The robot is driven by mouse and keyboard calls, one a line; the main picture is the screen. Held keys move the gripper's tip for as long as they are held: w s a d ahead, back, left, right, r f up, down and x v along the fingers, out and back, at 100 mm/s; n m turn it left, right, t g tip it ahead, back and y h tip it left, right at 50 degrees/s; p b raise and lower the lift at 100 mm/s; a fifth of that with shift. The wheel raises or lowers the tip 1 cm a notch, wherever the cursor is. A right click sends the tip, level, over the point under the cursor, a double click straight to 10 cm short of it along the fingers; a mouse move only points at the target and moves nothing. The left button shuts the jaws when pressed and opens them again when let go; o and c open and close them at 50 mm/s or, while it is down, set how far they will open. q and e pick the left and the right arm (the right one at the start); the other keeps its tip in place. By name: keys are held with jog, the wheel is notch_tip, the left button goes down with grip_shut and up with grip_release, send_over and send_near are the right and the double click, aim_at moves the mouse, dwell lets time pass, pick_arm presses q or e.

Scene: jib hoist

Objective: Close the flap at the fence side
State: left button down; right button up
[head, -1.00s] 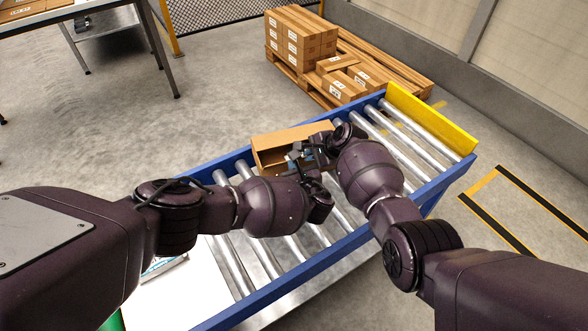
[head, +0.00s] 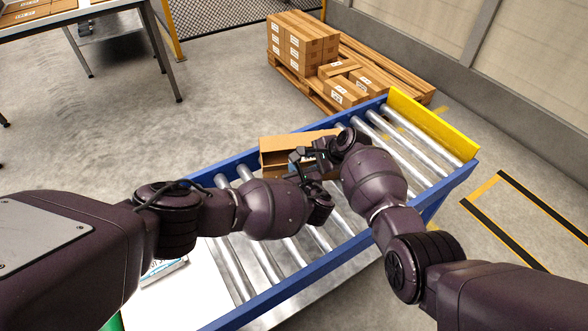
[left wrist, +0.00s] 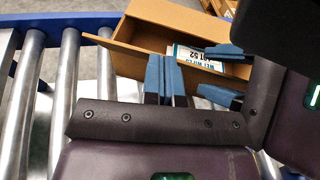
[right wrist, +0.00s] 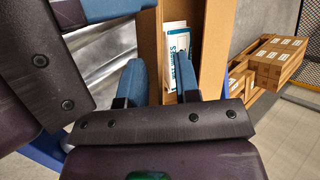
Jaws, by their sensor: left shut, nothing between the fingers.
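An open brown carton (head: 273,158) sits on the roller conveyor, partly hidden behind my grippers. In the left wrist view its long brown panel (left wrist: 178,22) stands raised along the far side. A white item with printed lettering (left wrist: 197,58) lies inside, and it also shows in the right wrist view (right wrist: 176,50). My left gripper (left wrist: 165,75) is shut and empty at the carton's near edge; whether it touches is unclear. Which panel is the fence-side flap is partly hidden.
The conveyor has blue side rails (head: 225,170) and a yellow end stop (head: 432,122). A pallet of cartons (head: 302,45) stands beyond it, before a mesh fence (head: 215,14). A table (head: 110,18) is at upper left. Bare rollers lie right of the carton.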

jog(key=v, duration=1.1)
jog(key=s+d+f+n+t+h, duration=0.2)
jog(key=s+d+f+n, duration=0.1)
jog(key=s+d+f, duration=0.5)
jog(key=s+d+f+n+t+h, duration=0.1)
jog(key=s+d+f+n+h, duration=0.15)
jog(key=s+d+f, duration=0.6)
pick_arm(q)
jog(key=shift+w+r+g, duration=0.2)
jog(key=shift+r+g, duration=0.1)
jog(key=shift+g, duration=0.1)
pick_arm(e)
jog(key=s+r+n+t+h, duration=0.1)
jog(key=s+r+n, duration=0.2)
jog(key=s, duration=1)
jog(key=s+d+r+n+t+h, duration=0.1)
jog(key=s+r+n, duration=0.3)
jog(key=s, duration=0.9)
jog(key=shift+r+n+t, duration=0.25)
jog(key=shift+n+t, duration=0.15)
jog(key=shift+n, duration=0.25)
